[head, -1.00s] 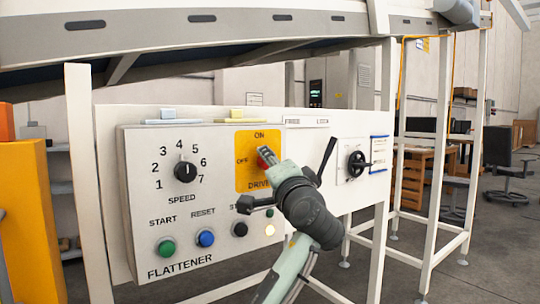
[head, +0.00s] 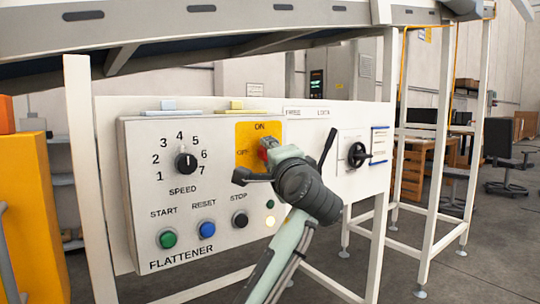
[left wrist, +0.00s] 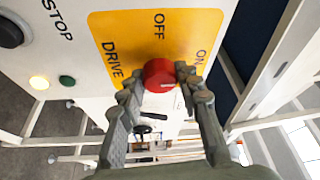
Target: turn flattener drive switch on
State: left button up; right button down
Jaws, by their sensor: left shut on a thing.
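The flattener drive switch is a red knob (head: 268,147) on a yellow plate (head: 245,134) marked ON at the top and OFF at the left. My left gripper (head: 273,150) reaches it from the lower right and covers the DRIVE label in the head view. In the left wrist view the red knob (left wrist: 159,74) sits between the two fingertips of my left gripper (left wrist: 158,80), which is shut on it. The fingers hide part of the knob, so I cannot tell which label it points to. My right gripper is not in view.
The grey flattener panel (head: 140,200) also carries a speed dial (head: 186,163), a green start button (head: 167,239), a blue reset button (head: 206,230) and a black stop button (head: 240,219). A black rotary handle (head: 357,154) is to the right. White frame posts (head: 88,180) stand around the panel.

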pick_arm(q)
jog(key=o, duration=1.2)
jog(key=shift+c, duration=0.2)
jog(key=v, duration=1.2)
